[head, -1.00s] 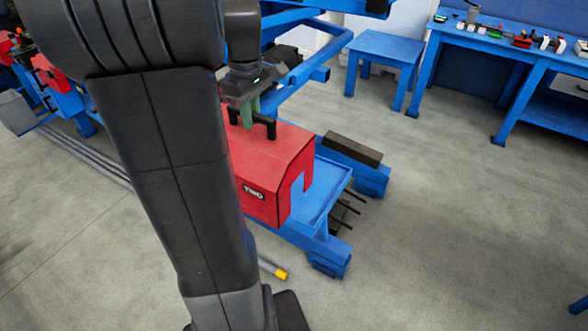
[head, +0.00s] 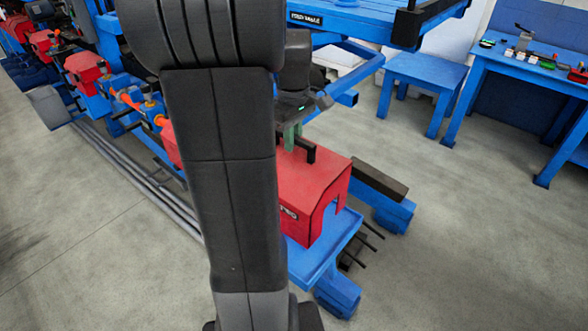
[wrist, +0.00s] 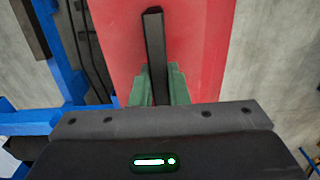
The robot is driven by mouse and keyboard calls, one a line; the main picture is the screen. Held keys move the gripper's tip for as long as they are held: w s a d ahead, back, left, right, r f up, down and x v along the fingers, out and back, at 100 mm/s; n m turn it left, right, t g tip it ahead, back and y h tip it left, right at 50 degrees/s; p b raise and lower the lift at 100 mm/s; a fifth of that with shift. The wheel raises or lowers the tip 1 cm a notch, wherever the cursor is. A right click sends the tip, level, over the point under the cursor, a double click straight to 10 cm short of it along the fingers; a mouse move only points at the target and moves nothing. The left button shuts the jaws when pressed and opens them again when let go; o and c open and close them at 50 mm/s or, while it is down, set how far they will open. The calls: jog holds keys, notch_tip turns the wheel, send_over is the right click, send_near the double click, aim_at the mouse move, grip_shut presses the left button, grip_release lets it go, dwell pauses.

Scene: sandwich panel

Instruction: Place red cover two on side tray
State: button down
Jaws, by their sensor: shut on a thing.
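The red cover (head: 318,190), with a partly hidden label that seems to read "TWO", hangs from or stands under my gripper (head: 293,140). My gripper's green fingers are shut on the black handle on its top. The wrist view shows the handle (wrist: 154,50) between the fingers (wrist: 158,88), with the red top (wrist: 205,45) below. The blue side tray (head: 318,262) shows beneath and in front of the cover. I cannot tell whether the cover's bottom touches the tray. My arm hides the cover's left side.
A dark block (head: 378,178) on a blue beam and several thin black rods (head: 362,245) lie right of the tray. A blue stool (head: 425,75) and a workbench (head: 530,75) stand behind. Other red covers (head: 85,68) line the machine at left. The floor at right is open.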

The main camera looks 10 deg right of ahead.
aim_at(293, 155)
jog(key=shift+f, duration=2.8)
jog(key=shift+f, duration=0.2)
jog(key=c, duration=1.4)
grip_release()
notch_tip(293, 155, up, 12)
jog(key=shift+r, duration=0.15)
